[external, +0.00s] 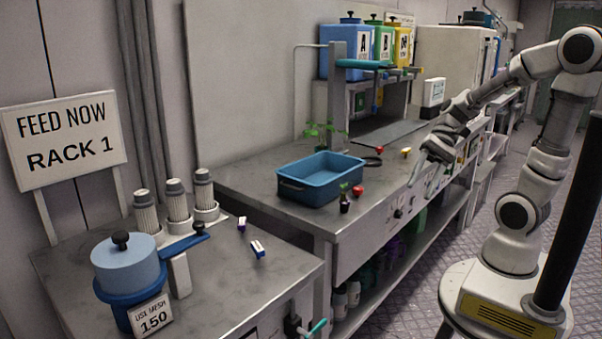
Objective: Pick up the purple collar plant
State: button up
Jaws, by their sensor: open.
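A small plant (345,203) with green leaves and a dark base stands near the front edge of the far counter, just right of the blue tray. Another leafy green plant (322,130) shows behind the tray, its lower part hidden by the tray. I cannot make out a purple collar on either one. My gripper (424,184) is open and empty, pointing down near the counter's front edge. It is to the right of the small plant and apart from it.
The blue tray (302,190) sits on the far counter. A red item (358,191) lies beside the small plant, with a yellow item (406,152) farther back. Small blocks (258,248) lie on the near counter. A shelf post (336,100) rises behind the tray.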

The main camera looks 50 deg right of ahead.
jog(key=w+d+m+t+y, duration=0.2)
jog(key=w+m, duration=0.3)
jog(key=w, duration=0.1)
jog(key=m+t+p, duration=0.1)
jog(key=m+t, duration=0.4)
jog(key=m, duration=0.5)
send_near(345, 202)
jog(key=s+d+r, duration=0.1)
jog(key=d+r, duration=0.2)
jog(key=r, duration=0.1)
jog(key=shift+h, duration=0.3)
jog(key=b+x, duration=0.4)
jog(key=x, duration=1.2)
jog(key=shift+w+a, duration=0.15)
grip_shut()
